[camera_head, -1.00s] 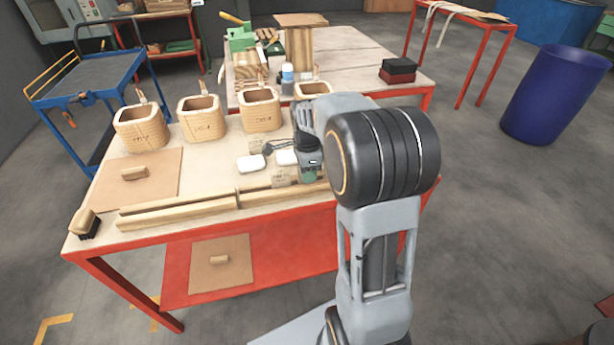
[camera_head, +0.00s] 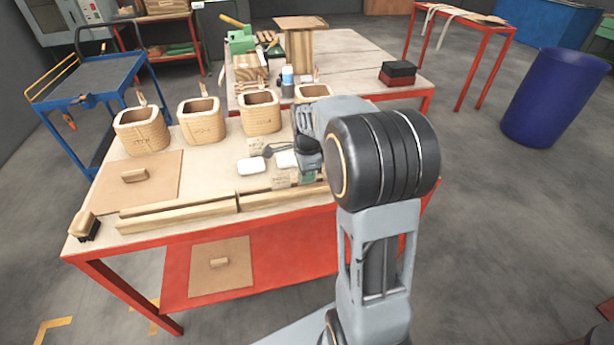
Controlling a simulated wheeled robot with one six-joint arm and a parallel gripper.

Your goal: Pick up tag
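A small beige tag (camera_head: 284,177) with faint markings lies on the near red-framed table (camera_head: 222,172), close to the wooden rails. Another small beige piece that looks like a tag (camera_head: 256,144) lies farther back by a dark tool. My gripper (camera_head: 306,180) is low over the table, just right of the nearer tag. Its fingers are mostly hidden behind my arm and wrist, so whether it is open or shut, or touching the tag, does not show.
Two white pieces (camera_head: 250,166) lie beside the gripper. Wooden rails (camera_head: 180,215) run along the front, with a brush (camera_head: 85,226) at the left corner. A board (camera_head: 138,178) lies at left.

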